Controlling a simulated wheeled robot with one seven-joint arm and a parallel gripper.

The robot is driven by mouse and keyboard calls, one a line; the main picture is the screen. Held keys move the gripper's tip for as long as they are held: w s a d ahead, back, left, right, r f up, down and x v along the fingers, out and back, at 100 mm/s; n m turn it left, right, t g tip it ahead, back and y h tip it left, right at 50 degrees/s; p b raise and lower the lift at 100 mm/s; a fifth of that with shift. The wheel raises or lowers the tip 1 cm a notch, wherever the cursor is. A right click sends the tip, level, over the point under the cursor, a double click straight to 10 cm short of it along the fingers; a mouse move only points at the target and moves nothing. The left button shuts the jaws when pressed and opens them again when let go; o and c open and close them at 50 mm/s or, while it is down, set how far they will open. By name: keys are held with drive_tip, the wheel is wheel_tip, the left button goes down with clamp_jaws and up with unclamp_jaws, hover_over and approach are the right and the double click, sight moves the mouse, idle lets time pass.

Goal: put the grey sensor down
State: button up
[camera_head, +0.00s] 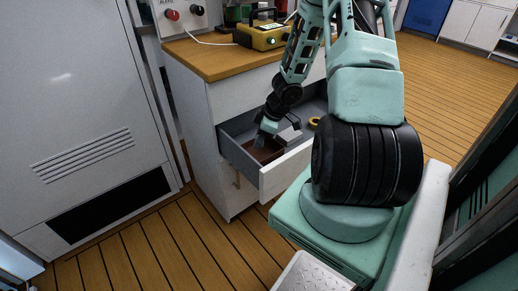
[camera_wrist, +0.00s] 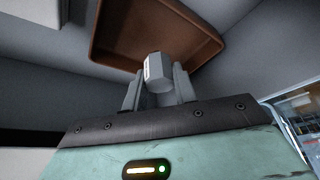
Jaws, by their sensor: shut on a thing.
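The grey sensor (camera_wrist: 154,68) is a small grey, faceted block with a pale label on one side. It sits between the two fingers of my gripper (camera_wrist: 159,88), which is shut on it. A brown, shallow tray (camera_wrist: 208,42) lies beyond the sensor in the wrist view. In the head view my gripper (camera_head: 264,138) points down into an open drawer (camera_head: 287,177), over the brown tray (camera_head: 266,153). I cannot tell whether the sensor touches the tray floor. My gripper partly hides the tray in the head view.
A yellow ring-shaped thing (camera_head: 314,123) lies in the drawer to the right of the tray. The drawer walls stand close around my gripper. A yellow device (camera_head: 262,36) sits on the wooden counter (camera_head: 212,62) above. A tall grey cabinet (camera_head: 75,95) stands at left.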

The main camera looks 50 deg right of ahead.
drive_tip(key=shift+f+b, duration=0.8)
drive_tip(key=shift+f, duration=0.65)
drive_tip(key=shift+f, duration=0.1)
drive_tip(key=shift+f, duration=0.15)
drive_tip(key=o, duration=0.9)
drive_tip(key=shift+o, duration=0.2)
